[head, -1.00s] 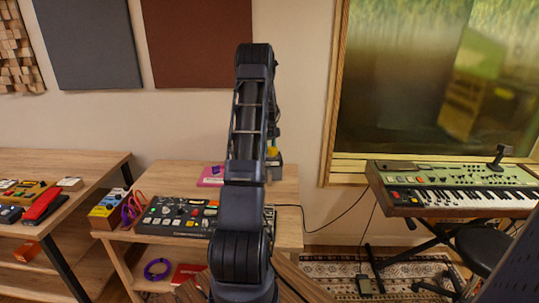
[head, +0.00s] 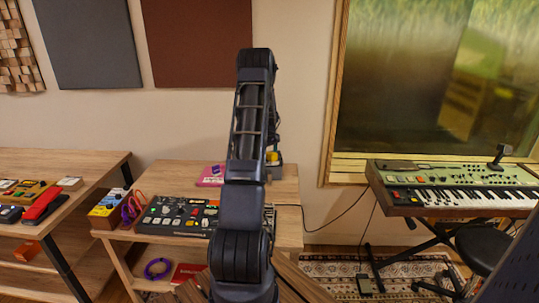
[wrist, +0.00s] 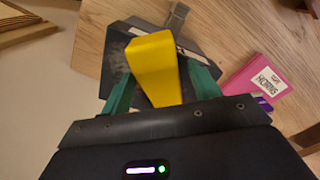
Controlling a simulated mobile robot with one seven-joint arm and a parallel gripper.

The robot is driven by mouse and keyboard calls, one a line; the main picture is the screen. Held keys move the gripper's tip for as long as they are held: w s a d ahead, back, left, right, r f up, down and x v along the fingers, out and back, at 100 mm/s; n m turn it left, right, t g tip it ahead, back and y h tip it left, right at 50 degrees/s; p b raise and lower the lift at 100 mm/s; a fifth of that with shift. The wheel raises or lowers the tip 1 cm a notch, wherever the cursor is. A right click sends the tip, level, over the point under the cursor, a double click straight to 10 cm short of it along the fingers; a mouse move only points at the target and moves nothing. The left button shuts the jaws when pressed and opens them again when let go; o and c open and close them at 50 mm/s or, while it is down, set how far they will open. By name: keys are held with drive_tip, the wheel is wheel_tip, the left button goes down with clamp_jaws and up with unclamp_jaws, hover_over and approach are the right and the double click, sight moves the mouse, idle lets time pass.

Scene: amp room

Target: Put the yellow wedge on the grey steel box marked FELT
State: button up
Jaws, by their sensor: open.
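The yellow wedge (wrist: 155,66) stands between the two green fingers of my gripper (wrist: 152,92) in the wrist view. The fingers are open around it. A dark grey box (wrist: 118,68) with a metal latch is directly beneath, and the wedge appears to rest on its lid. No FELT marking is readable on the box. In the head view my arm hides most of this spot; a bit of yellow wedge (head: 272,157) and the side of the grey box (head: 277,171) show just right of the arm.
A pink box (wrist: 262,82) with a white label lies on the wooden tabletop, right of the grey box in the wrist view. In the head view, a mixer (head: 175,214) fills the table's front and a purple-handled item (head: 131,208) stands at its left edge. A wall is behind.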

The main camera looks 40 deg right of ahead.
drive_tip(key=shift+r, duration=0.1)
wheel_tip(320, 180, up, 12)
drive_tip(key=a+r, duration=1.3)
drive_tip(key=a, duration=0.4)
drive_tip(key=s+a+r+t, duration=0.1)
drive_tip(key=s+a+r, duration=0.25)
drive_tip(key=a, duration=0.55)
drive_tip(key=s+a+r+t, duration=0.15)
drive_tip(key=a+r, duration=0.35)
drive_tip(key=a, duration=0.5)
drive_tip(key=s+a+r, duration=0.2)
drive_tip(key=s+a, duration=1)
drive_tip(key=a, duration=0.2)
drive_tip(key=s+a+f+t, duration=0.1)
drive_tip(key=s+a+f, duration=0.1)
drive_tip(key=s, duration=0.4)
drive_tip(key=s+a+f+t, duration=0.1)
drive_tip(key=s+a+f, duration=0.1)
drive_tip(key=s+a, duration=0.3)
drive_tip(key=shift+s+a, duration=0.3)
drive_tip(key=shift+s, duration=0.85)
